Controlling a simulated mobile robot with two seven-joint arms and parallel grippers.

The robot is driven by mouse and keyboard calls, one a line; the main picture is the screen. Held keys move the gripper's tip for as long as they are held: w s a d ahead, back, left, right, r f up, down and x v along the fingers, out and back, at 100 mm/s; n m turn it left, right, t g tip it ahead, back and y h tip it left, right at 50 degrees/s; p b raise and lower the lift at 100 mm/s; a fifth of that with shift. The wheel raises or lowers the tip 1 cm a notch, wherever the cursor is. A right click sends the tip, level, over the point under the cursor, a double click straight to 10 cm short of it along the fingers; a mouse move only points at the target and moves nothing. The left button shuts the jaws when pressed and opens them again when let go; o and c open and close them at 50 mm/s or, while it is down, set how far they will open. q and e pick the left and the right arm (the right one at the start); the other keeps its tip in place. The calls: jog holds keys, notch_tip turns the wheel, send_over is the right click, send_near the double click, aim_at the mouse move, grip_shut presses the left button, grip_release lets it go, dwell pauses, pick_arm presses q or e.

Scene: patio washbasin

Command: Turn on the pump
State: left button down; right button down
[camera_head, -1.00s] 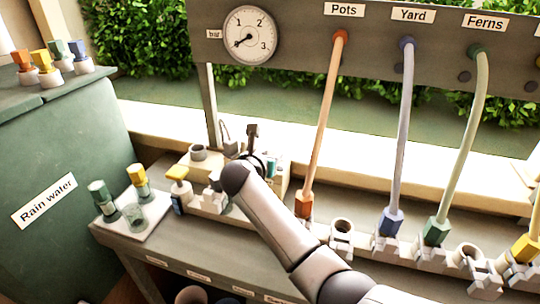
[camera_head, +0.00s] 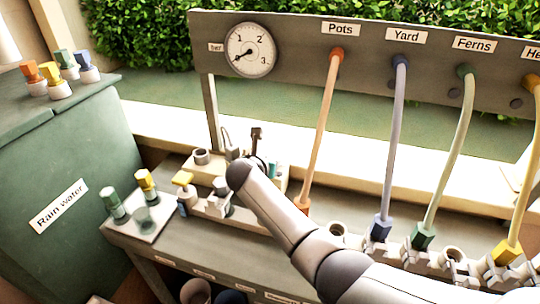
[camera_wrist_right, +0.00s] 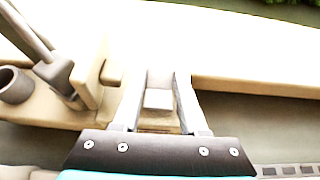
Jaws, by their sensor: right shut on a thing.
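The pump (camera_head: 203,157) looks like a pale beige unit on the bench below the gauge, with a dark upright part behind it. My right gripper (camera_wrist_right: 158,88) is at this unit; in the head view my own arm mostly hides it. In the right wrist view its two fingers are on either side of a small pale grey block (camera_wrist_right: 158,99) and are shut on it. A grey round socket (camera_wrist_right: 15,85) and a slanted grey rod stand left of the fingers. The pressure gauge (camera_head: 250,50) has its needle at the low end, lower left. My left gripper is not in view.
Orange, blue, green and yellow hoses run from the labelled board (camera_head: 300,50) to fittings along the bench. A small tray (camera_head: 140,229) with capped fittings and a clear cup is at the left. The green rain water tank (camera_head: 60,150) stands further left.

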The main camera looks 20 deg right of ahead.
jog(key=c, duration=0.8)
grip_release()
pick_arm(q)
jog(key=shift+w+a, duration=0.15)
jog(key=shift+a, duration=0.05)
pick_arm(e)
jog(key=shift+o, duration=0.4)
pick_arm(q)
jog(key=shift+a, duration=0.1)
pick_arm(e)
jog(key=shift+s+a+r, duration=0.2)
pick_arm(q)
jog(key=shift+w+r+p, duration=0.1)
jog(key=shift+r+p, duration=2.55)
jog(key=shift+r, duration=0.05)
pick_arm(e)
jog(key=v, duration=1.4)
jog(key=shift+s, duration=0.25)
jog(key=shift+a+r, duration=0.1)
jog(key=shift+a, duration=0.05)
